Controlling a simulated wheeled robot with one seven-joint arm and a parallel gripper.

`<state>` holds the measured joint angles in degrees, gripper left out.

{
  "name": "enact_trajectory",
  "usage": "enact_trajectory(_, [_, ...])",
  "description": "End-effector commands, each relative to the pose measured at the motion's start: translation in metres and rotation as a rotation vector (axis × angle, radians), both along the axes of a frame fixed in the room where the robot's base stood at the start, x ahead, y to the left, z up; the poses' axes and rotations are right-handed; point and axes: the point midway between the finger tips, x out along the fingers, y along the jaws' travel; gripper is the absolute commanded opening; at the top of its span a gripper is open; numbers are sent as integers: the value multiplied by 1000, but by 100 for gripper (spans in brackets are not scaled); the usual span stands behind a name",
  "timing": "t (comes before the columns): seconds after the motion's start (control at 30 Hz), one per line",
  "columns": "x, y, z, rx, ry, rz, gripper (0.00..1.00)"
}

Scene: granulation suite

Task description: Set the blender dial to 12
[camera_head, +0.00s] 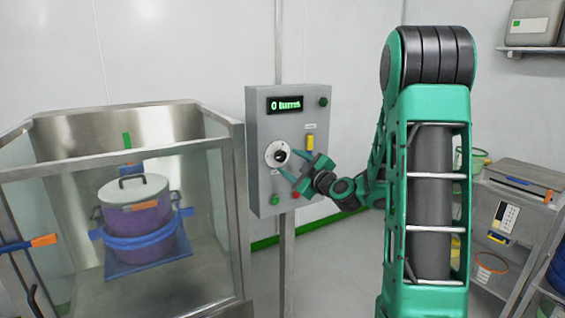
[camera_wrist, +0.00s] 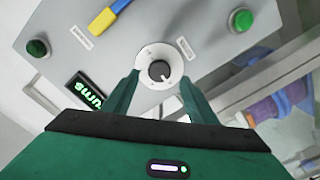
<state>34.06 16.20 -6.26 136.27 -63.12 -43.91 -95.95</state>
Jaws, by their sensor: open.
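The blender dial (camera_head: 277,154) is a dark round knob on a white disc, on the front of a grey control box. It also shows in the wrist view (camera_wrist: 159,70), with a small pointer mark. The display (camera_head: 286,104) on the box reads "0 turns" in green. My gripper (camera_head: 298,172) is open in front of the box. In the wrist view its two fingers stand to either side of the dial disc, with the knob between and just beyond the tips. I cannot tell whether the fingers touch the disc.
A yellow switch (camera_head: 310,142), a green button (camera_head: 275,200) and a red button (camera_head: 295,194) sit close to the dial. A glass-walled enclosure (camera_head: 222,190) with a purple lidded drum (camera_head: 135,212) stands left. A metal cabinet (camera_head: 522,182) stands right.

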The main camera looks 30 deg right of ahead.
Motion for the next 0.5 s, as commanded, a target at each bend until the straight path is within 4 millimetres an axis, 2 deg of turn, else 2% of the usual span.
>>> enact_trajectory(0.03, [9,2,0,-2,0,4,53])
enact_trajectory(0.2, [32,1,0,-1,-1,4,53])
enact_trajectory(0.5, [47,1,0,0,-1,1,53])
